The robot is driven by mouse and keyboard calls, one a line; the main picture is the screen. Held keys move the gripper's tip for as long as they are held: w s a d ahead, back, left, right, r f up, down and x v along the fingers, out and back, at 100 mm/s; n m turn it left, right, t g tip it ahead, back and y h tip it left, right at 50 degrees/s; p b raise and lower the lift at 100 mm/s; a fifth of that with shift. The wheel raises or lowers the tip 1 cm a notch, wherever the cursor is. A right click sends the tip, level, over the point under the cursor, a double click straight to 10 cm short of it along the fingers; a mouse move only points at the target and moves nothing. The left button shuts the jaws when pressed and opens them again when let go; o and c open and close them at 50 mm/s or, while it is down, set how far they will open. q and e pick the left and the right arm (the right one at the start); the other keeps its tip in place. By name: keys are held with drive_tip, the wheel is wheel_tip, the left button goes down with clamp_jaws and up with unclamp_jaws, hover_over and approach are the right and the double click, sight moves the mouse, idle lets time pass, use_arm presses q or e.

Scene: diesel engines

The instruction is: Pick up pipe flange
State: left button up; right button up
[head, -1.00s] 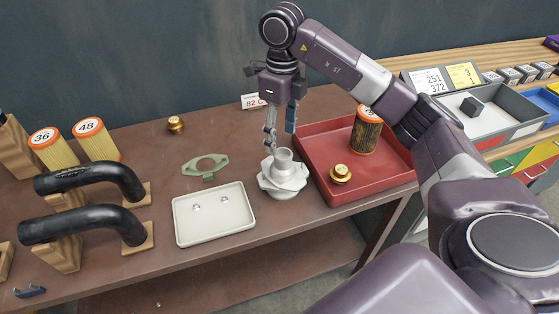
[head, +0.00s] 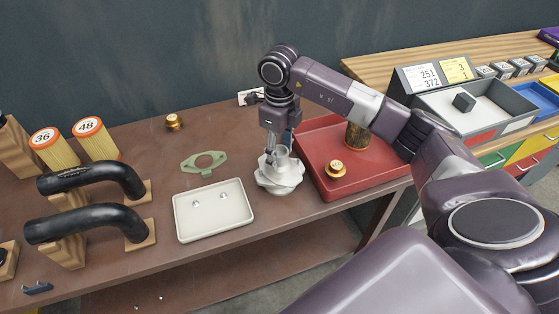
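The pipe flange (head: 279,178) is a silver-grey metal part with a short upright tube on a wide lobed base. It stands upright on the brown bench, just left of the red tray. My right gripper (head: 278,150) points straight down over it. Its two fingers are apart and low at the tube, one at the tube's left side and one toward its back. I see no clear sign that they are clamped on it. The far finger is partly hidden. My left gripper is out of view.
A white tray (head: 246,222) with small metal pieces and a green gasket (head: 204,163) lie to the left. Black pipes (head: 85,221) stand farther left.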

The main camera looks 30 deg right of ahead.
clamp_jaws()
drive_tip(key=shift+r, duration=0.15)
